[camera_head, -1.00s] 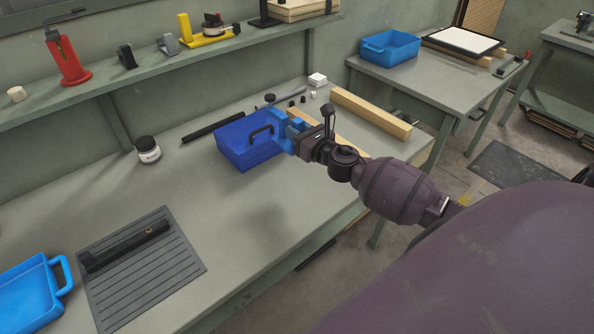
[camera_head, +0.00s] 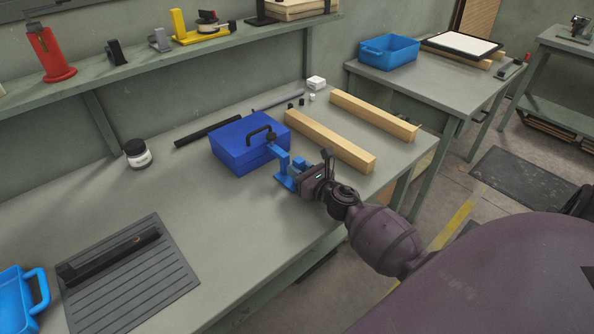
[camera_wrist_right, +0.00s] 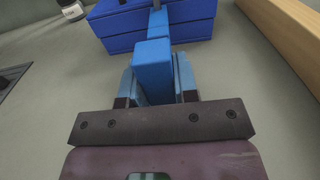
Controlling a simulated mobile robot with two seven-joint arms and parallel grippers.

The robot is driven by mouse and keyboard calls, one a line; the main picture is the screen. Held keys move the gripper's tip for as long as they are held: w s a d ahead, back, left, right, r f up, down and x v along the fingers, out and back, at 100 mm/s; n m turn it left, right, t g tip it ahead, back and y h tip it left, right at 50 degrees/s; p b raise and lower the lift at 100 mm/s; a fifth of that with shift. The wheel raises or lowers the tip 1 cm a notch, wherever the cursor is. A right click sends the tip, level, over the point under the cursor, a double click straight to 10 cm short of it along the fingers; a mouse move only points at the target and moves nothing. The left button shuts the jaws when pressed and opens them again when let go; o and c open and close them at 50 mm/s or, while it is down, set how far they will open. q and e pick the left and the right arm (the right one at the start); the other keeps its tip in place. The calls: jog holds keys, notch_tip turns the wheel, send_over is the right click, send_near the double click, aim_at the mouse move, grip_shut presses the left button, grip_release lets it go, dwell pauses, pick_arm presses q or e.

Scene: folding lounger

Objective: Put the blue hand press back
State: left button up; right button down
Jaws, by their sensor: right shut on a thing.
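The blue hand press (camera_head: 281,162) is a small light-blue tool with an upright post and a foot. It is in front of the right end of the dark blue toolbox (camera_head: 237,155). My right gripper (camera_head: 303,178) is shut on it from the right side. In the right wrist view a blue block of the press (camera_wrist_right: 153,62) sits between the two fingers, with the toolbox (camera_wrist_right: 190,22) behind it. I cannot tell whether the press's foot touches the bench. My left gripper is not in view.
The shelf (camera_head: 140,73) above the bench holds a red press (camera_head: 50,58), small black and grey tools, and a yellow stand (camera_head: 181,28). Wooden beams (camera_head: 330,142) lie right of the toolbox. A jar (camera_head: 138,154) and ribbed mat (camera_head: 130,285) are left. The bench's front middle is clear.

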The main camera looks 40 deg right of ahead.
jog(key=shift+r, duration=0.2)
jog(key=shift+f, duration=0.25)
jog(key=c, duration=0.9)
grip_release()
jog(key=shift+r, duration=0.1)
jog(key=shift+r, duration=0.15)
jog(key=s, duration=0.7)
jog(key=s+d, duration=0.1)
jog(key=s, duration=0.2)
jog(key=shift+s, duration=1.05)
jog(key=shift+m, duration=0.3)
